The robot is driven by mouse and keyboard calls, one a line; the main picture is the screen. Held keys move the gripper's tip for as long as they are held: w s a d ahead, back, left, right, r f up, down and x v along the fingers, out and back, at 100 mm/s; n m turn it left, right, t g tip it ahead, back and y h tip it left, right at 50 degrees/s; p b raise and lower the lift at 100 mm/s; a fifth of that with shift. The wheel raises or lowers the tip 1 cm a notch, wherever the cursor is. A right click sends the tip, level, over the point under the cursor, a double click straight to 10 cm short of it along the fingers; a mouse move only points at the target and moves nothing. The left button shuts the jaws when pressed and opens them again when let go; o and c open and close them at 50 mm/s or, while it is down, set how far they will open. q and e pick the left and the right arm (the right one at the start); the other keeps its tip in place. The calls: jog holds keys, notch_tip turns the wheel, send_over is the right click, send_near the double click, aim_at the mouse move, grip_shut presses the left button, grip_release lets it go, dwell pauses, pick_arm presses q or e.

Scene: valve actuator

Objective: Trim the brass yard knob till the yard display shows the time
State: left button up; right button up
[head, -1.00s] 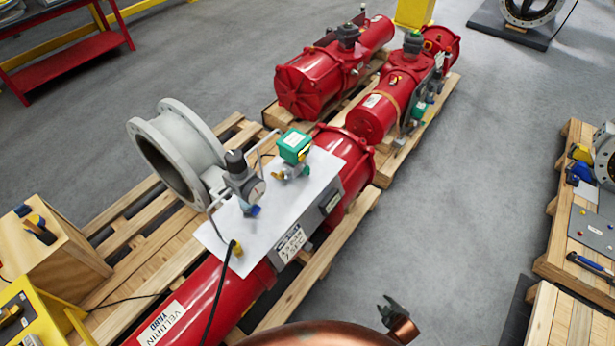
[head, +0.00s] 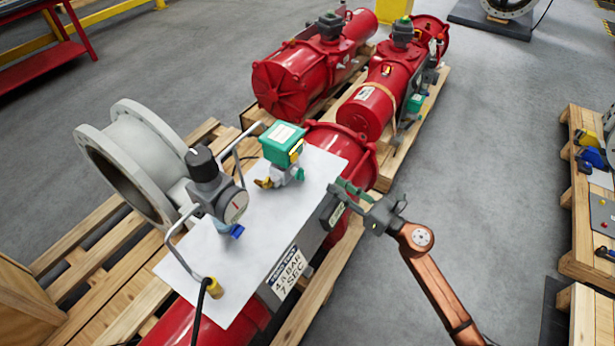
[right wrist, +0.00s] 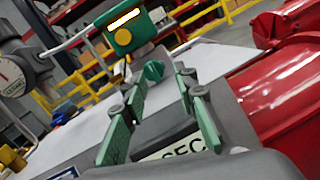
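A green box (head: 283,140) stands on the white sheet over the red actuator. A brass-yellow round knob (right wrist: 123,37) shows on its face in the right wrist view, below a bright white window (right wrist: 123,18); any reading there is not legible. A brass fitting (head: 265,183) and a teal part (right wrist: 153,72) sit below the box. My right gripper (head: 347,190) is at the right edge of the sheet, beside the grey side box, short of the green box. Its green-padded fingers (right wrist: 158,108) are apart with nothing between them. My left gripper is out of view.
A grey regulator with a gauge (head: 235,207) and bent pipes stand left of the green box. A sign (head: 287,272) reads 4.5 bar, 7 sec. A grey flanged ring (head: 105,150) lies behind. Other red actuators (head: 310,80) stand further back.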

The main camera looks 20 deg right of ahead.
aim_at(301, 175)
jog(key=n, duration=0.2)
jog(key=w+a+n+g+y, duration=0.1)
jog(key=shift+a+n+g, duration=0.3)
jog(key=shift+n, duration=0.1)
jog(key=shift+w+a+n+g+y, duration=0.2)
jog(key=shift+a+n+g+y, duration=0.1)
jog(key=shift+n, duration=0.1)
jog(key=shift+w+a, duration=0.2)
jog(key=shift+w, duration=0.1)
jog(key=b+x, duration=0.1)
jog(key=x, duration=0.1)
jog(key=shift+w+a+f, duration=0.15)
jog(key=shift+w+a, duration=0.1)
jog(key=x, duration=0.3)
jog(key=shift+w+b, duration=0.1)
jog(key=shift+b, duration=0.3)
jog(key=shift+w+a, duration=0.3)
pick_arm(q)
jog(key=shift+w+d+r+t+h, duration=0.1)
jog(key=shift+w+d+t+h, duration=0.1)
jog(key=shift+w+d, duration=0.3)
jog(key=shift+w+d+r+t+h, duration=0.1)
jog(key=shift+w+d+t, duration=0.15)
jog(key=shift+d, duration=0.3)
pick_arm(e)
grip_shut()
